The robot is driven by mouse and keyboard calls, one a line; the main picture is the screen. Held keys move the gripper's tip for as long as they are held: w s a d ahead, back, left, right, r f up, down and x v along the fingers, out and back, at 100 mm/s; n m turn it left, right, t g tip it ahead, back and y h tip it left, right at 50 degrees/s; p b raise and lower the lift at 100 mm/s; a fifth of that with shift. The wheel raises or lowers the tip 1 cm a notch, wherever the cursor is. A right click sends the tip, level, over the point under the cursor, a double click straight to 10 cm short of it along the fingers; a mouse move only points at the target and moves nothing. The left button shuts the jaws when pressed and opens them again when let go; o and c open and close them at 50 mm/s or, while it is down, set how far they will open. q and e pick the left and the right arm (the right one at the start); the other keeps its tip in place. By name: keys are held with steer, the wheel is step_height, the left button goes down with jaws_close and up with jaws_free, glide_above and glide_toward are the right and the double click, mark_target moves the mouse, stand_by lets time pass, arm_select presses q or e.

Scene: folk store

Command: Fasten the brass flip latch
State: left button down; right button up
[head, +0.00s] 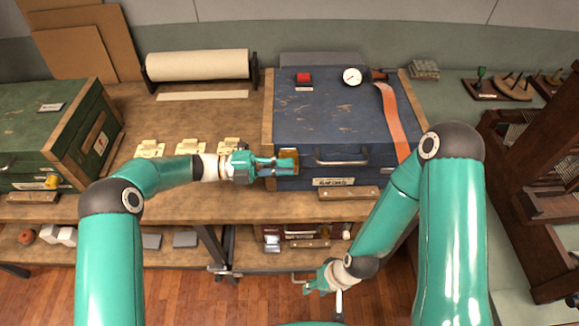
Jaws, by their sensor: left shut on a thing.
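The blue chest (335,115) stands on the wooden bench with its lid down. The brass flip latch (289,155) is at the left of its front face, mostly hidden by my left gripper. My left gripper (285,163) reaches in from the left and is shut on the latch. Whether the latch lies flat against the chest cannot be told. My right gripper (304,284) is low in front of the bench, away from the chest; its fingers look apart and empty.
A metal handle (342,160) is right of the latch.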

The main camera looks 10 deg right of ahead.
arm_select(q)
steer(key=shift+f, duration=0.3)
steer(key=c, duration=1.3)
jaws_free()
steer(key=shift+o, duration=0.3)
steer(key=shift+w, duration=0.2)
steer(key=shift+s+r, duration=0.1)
steer(key=shift+r, duration=0.05)
steer(key=w+a, duration=0.2)
steer(key=a, duration=0.9)
steer(key=shift+w+a, duration=0.15)
steer(key=shift+a, duration=0.25)
